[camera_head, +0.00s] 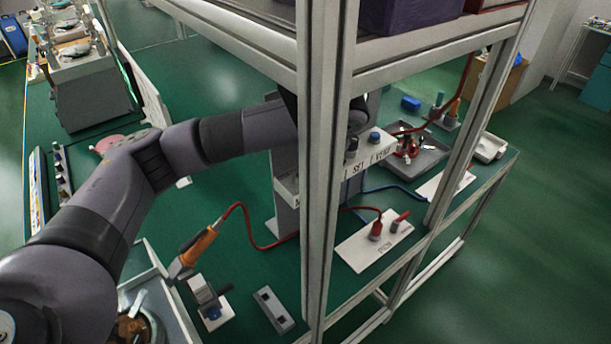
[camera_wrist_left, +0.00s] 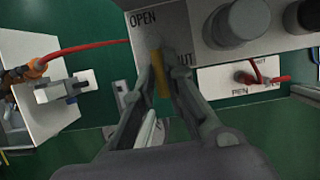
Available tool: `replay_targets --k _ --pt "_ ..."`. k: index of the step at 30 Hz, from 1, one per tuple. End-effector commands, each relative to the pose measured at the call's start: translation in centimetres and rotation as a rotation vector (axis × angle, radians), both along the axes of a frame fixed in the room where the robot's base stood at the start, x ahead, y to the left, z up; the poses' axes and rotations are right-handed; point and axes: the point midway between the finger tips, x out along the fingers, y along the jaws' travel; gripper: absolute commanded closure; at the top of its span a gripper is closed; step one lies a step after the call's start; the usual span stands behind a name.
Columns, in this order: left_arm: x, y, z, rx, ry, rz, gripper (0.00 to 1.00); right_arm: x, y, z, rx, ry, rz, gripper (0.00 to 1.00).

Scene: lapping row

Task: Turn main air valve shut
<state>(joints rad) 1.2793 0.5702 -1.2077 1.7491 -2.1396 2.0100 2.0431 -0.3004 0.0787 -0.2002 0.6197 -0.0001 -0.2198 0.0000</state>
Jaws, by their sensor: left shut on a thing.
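The main air valve shows in the left wrist view as a yellow handle (camera_wrist_left: 158,74) in front of a white plate (camera_wrist_left: 148,25). The plate reads OPEN at upper left; a partly covered label ending in UT is at right. My left gripper (camera_wrist_left: 162,85) is shut on the yellow handle, with a finger on each side. The handle stands roughly upright in that view, between the two labels. In the head view my left arm reaches behind the metal frame post, and the gripper and valve are hidden there. My right gripper is not in view.
A grey frame post (camera_head: 318,170) stands close in front. A labelled panel (camera_head: 372,166) with knobs sits behind it. A red hose (camera_head: 250,232) runs from an orange tool (camera_head: 197,248) along the green bench. A white card (camera_head: 362,250) and a grey tray (camera_head: 425,160) lie at right.

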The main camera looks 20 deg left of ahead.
Motion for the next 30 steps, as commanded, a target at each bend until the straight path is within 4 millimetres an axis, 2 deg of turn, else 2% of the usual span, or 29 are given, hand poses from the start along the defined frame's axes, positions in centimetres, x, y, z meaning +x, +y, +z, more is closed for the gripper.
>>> replay_targets --k 7,8,16,30 --pt "0.07 -0.01 0.1 -0.001 -0.004 0.001 1.0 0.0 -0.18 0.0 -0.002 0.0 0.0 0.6" --pt "0.07 -0.01 0.1 -0.001 -0.004 0.001 0.87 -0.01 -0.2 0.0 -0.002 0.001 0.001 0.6" --pt "0.03 0.0 0.05 -0.001 -0.002 -0.001 0.69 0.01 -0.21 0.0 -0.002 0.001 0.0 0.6" --pt "-0.01 0.02 -0.04 0.0 -0.001 -0.006 0.68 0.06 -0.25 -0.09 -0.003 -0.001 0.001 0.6"
